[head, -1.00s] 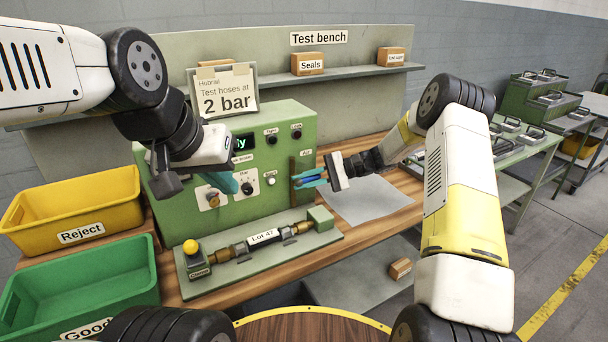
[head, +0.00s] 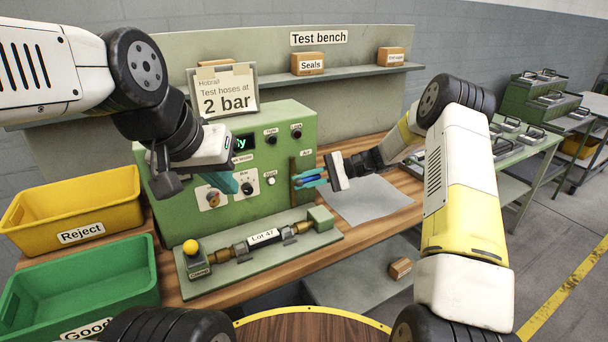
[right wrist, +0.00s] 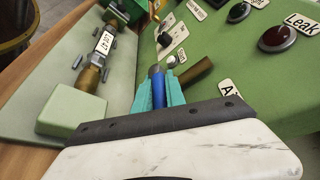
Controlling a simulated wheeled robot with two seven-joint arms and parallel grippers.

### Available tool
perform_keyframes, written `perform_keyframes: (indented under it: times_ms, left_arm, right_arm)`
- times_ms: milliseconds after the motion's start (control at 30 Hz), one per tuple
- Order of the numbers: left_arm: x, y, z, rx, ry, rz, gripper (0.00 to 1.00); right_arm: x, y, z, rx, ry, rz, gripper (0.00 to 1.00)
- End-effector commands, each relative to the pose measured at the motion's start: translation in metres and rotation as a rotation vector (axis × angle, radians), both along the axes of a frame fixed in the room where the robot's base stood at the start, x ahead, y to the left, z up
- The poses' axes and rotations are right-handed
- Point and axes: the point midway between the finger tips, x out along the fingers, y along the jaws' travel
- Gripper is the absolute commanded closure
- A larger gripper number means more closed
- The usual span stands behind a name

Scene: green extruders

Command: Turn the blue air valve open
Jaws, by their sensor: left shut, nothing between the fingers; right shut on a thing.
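In the right wrist view the blue handle (right wrist: 158,88) shows between the teal fingers, beside a brass fitting (right wrist: 196,72). The fingers partly hide the handle. My left gripper (head: 228,184) is shut and empty in front of the machine's panel, close to a brass-coloured knob (head: 212,198).
A hose marked "Lot 47" (head: 264,237) lies in a fixture before the machine, with a yellow button (head: 190,246) at its left end. A yellow Reject bin (head: 110,205) and green Good bin (head: 80,280) stand left. A grey sheet (head: 370,200) lies right.

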Motion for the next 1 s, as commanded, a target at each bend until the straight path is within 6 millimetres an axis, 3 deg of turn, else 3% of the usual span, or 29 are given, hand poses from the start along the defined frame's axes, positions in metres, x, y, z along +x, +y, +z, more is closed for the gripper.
perform_keyframes:
  times_ms: [567, 1000]
  left_arm:
    - [0.0000, 0.0000, 0.0000, 0.000, 0.000, 0.000, 1.00]
    - [0.0000, 0.0000, 0.0000, 0.000, 0.000, 0.000, 1.00]
  right_arm:
    - [0.0008, -0.0004, 0.0023, -0.040, -0.025, -0.002, 1.00]
    - [0.0008, 0.0000, 0.0095, -0.325, -0.193, 0.000, 1.00]
